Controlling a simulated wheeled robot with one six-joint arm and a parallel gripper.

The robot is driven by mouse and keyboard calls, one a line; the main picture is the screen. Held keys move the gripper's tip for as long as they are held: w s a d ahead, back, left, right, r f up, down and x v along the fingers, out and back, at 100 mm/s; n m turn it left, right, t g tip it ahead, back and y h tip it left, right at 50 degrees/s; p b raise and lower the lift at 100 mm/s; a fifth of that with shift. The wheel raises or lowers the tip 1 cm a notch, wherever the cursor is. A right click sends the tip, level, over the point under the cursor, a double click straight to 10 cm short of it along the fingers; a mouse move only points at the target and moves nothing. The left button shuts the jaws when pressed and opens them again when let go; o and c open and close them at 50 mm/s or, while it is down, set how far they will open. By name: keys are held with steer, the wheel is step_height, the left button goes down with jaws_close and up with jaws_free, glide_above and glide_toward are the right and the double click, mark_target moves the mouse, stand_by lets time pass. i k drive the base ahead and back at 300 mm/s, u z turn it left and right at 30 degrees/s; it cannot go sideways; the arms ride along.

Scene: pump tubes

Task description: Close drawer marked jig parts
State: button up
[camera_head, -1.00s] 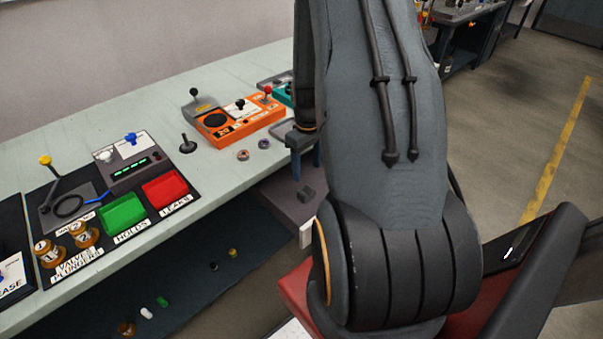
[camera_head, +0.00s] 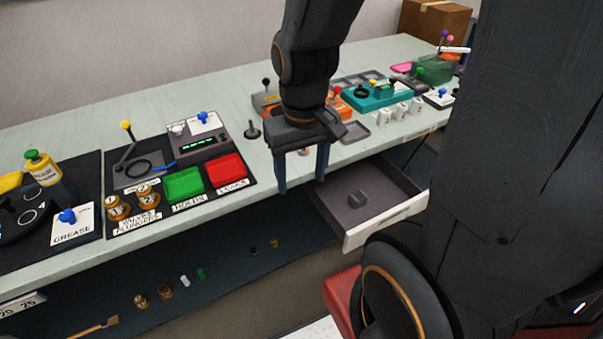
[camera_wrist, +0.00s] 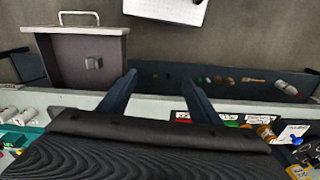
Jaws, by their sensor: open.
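The drawer (camera_head: 389,184) stands pulled out from under the bench, with a pale front panel (camera_head: 388,222). A small dark grey block (camera_head: 357,199) lies inside it. No marking on the drawer is legible. In the wrist view the drawer (camera_wrist: 107,52) is at the upper left, its light handle (camera_wrist: 78,14) on the far side. My gripper (camera_head: 302,184) is open and empty, fingers pointing down at the bench's front edge, beside the drawer's left side. In the wrist view my gripper (camera_wrist: 159,76) shows spread fingers to the right of the drawer, seemingly not touching it.
The bench top (camera_head: 80,140) carries a green tray (camera_head: 184,184), a red tray (camera_head: 226,170), an orange unit (camera_head: 338,108) and a teal unit (camera_head: 378,95). Several small parts lie on the dark lower shelf (camera_head: 225,262).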

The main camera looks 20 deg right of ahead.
mark_target(393, 197)
steer(key=z, duration=0.6)
steer(key=k, duration=0.15)
steer(key=z, duration=1.75)
steer(key=k, duration=0.45)
steer(key=u, duration=0.15)
